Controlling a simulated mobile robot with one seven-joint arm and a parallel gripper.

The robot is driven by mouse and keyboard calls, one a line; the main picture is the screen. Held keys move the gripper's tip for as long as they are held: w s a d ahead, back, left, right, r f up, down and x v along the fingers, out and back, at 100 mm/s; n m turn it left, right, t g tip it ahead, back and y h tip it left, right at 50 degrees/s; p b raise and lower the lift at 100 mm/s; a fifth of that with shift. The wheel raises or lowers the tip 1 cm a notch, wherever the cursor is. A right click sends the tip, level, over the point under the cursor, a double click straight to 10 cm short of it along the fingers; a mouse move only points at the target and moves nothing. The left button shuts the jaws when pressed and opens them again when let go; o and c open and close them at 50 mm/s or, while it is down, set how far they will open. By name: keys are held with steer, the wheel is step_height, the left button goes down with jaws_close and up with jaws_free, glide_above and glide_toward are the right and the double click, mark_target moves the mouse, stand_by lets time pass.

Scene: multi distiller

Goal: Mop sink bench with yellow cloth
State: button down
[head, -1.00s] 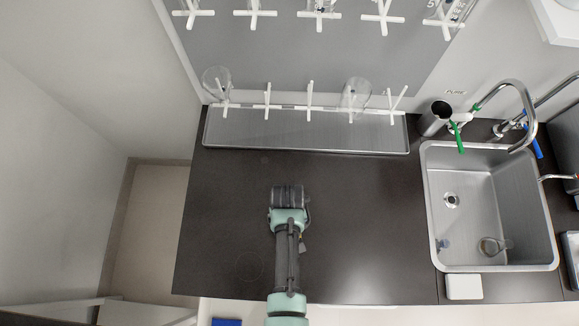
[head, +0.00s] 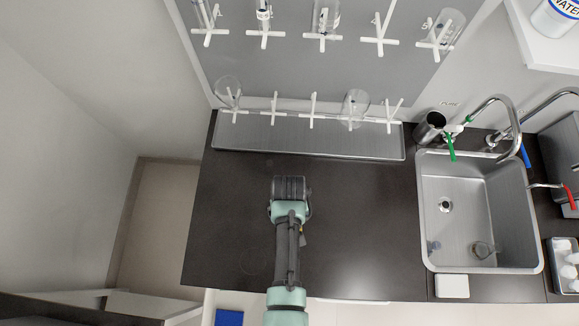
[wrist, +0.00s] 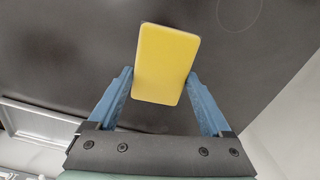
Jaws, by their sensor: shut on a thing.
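The yellow cloth (wrist: 168,58) is a flat, block-like rectangle between the two blue fingers of my gripper (wrist: 161,74) in the wrist view. The fingers are shut on its sides and it extends past their tips. In the head view my gripper (head: 290,188) is over the middle-left of the dark sink bench (head: 350,225), and the cloth is hidden under it. I cannot tell whether the cloth touches the bench. The steel sink (head: 470,235) is set into the bench at the right, with small glassware inside.
A metal drip tray (head: 300,138) runs along the back under a pegboard (head: 300,70) with glassware. A metal cup (head: 430,127) and taps (head: 505,105) stand behind the sink. A white block (head: 452,286) sits at its front edge. The bench around my gripper is clear.

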steer(key=shift+r, duration=0.35)
step_height(320, 180, up, 3)
steer(key=p, duration=0.3)
steer(key=shift+r, duration=2.55)
steer(key=shift+f, duration=0.15)
